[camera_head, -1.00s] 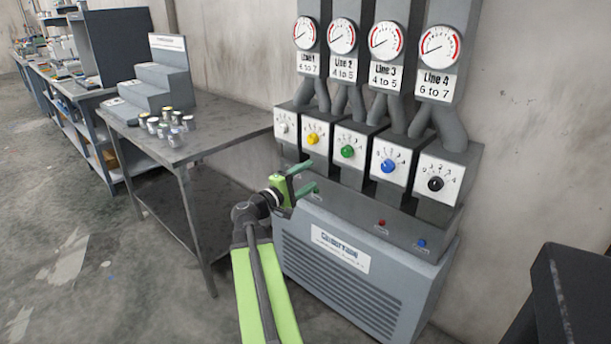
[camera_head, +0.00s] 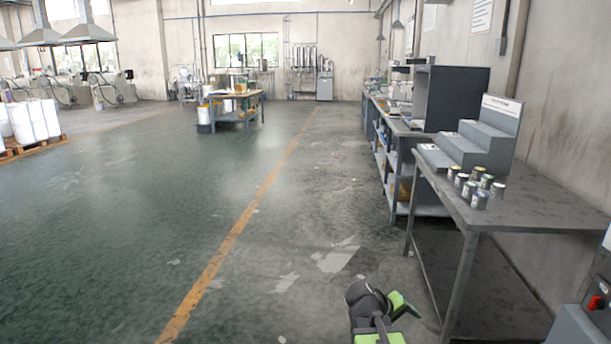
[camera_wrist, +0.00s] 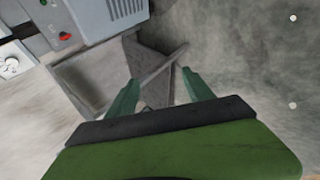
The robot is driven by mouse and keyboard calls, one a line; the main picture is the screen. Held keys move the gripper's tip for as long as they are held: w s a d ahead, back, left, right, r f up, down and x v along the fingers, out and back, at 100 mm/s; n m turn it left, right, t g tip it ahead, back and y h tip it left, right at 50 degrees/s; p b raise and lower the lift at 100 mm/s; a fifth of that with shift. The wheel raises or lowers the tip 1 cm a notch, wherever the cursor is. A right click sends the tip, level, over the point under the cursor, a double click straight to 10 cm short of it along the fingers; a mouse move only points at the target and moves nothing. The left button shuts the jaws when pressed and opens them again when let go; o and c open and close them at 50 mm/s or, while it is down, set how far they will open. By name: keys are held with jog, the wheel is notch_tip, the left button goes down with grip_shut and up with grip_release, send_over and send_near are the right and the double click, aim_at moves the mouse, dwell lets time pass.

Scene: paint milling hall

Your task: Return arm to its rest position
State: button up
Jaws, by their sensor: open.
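My gripper (camera_wrist: 163,92) shows in the wrist view with its two green fingers apart and nothing between them. Beyond the fingers are the floor and the frame of a metal table. In the head view my arm is low at the bottom, right of centre, folded close, with a green part of the gripper (camera_head: 403,303) showing. The arm is over bare floor, left of the grey table's (camera_head: 520,217) near leg.
Several small cans (camera_head: 480,190) and a stepped stand (camera_head: 475,145) are on the grey table. Shelved benches (camera_head: 400,140) run along the right wall. The machine with a red button (camera_wrist: 65,36) is at upper left in the wrist view. Open floor with a yellow line (camera_head: 225,245) lies to the left.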

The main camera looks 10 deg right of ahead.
jog(key=s+a+f+g+y, duration=0.1)
jog(key=s+a+f+y, duration=0.15)
jog(key=a, duration=0.45)
jog(key=s+a+f+m+g+y, duration=0.1)
jog(key=a+f+y, duration=0.15)
jog(key=a, duration=0.35)
jog(key=s+a+f+y, duration=0.2)
jog(key=a+y, duration=0.1)
jog(key=a, duration=0.4)
notch_tip(320, 180, up, 20)
jog(key=p, duration=2)
jog(key=shift+s+r+g+y+p, duration=0.25)
jog(key=shift+s+g+y+p, duration=0.05)
jog(key=shift+s+g, duration=0.1)
jog(key=shift+a, duration=0.1)
